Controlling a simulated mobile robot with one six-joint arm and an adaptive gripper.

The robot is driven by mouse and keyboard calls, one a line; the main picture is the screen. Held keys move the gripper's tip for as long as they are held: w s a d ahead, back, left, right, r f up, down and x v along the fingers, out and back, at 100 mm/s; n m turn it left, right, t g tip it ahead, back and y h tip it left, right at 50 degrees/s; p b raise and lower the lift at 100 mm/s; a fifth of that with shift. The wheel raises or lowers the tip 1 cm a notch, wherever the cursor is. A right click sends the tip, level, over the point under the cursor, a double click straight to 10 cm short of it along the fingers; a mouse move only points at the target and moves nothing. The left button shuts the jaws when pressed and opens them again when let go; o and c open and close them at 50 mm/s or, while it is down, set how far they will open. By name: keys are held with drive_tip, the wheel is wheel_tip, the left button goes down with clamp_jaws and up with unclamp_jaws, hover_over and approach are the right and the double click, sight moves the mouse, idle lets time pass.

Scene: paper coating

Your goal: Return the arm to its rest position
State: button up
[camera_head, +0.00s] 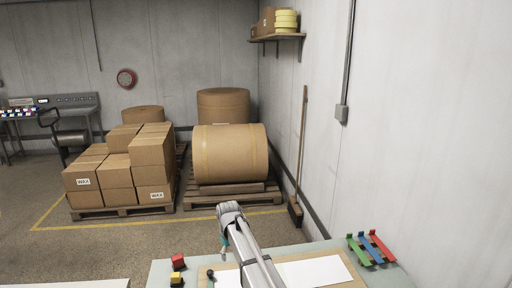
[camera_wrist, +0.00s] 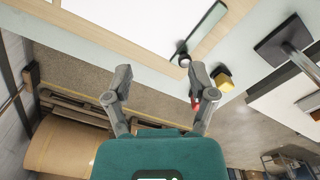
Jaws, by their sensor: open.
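My arm rises over the front table in the head view, partly covering the board behind it. My gripper (camera_wrist: 160,72) shows in the wrist view with its two grey fingers spread wide and nothing between them. In the head view only a small teal part of it shows beside the arm; its fingers cannot be made out there. The wooden board (camera_head: 338,283) with a white sheet (camera_head: 315,271) lies on the pale green table (camera_head: 160,272). The board's edge and the sheet also show at the top of the wrist view.
Green, blue and red holders (camera_head: 371,248) stand at the table's right. Beyond are a large paper roll (camera_head: 230,153), stacked boxes (camera_head: 118,170) and a broom (camera_head: 301,150).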

drive_tip(key=s+d+f+m, duration=0.1)
drive_tip(key=s+d+m, duration=0.3)
drive_tip(key=s+d, duration=0.7)
drive_tip(key=s+d+m+b, duration=0.1)
drive_tip(key=s+d+m, duration=0.3)
drive_tip(key=s+d, duration=0.7)
drive_tip(key=d, duration=0.5)
drive_tip(key=shift+s+d+f+m+b, duration=0.2)
drive_tip(key=shift+f+m+b, duration=0.1)
drive_tip(key=shift+f+m, duration=0.1)
drive_tip(key=shift+a, duration=0.1)
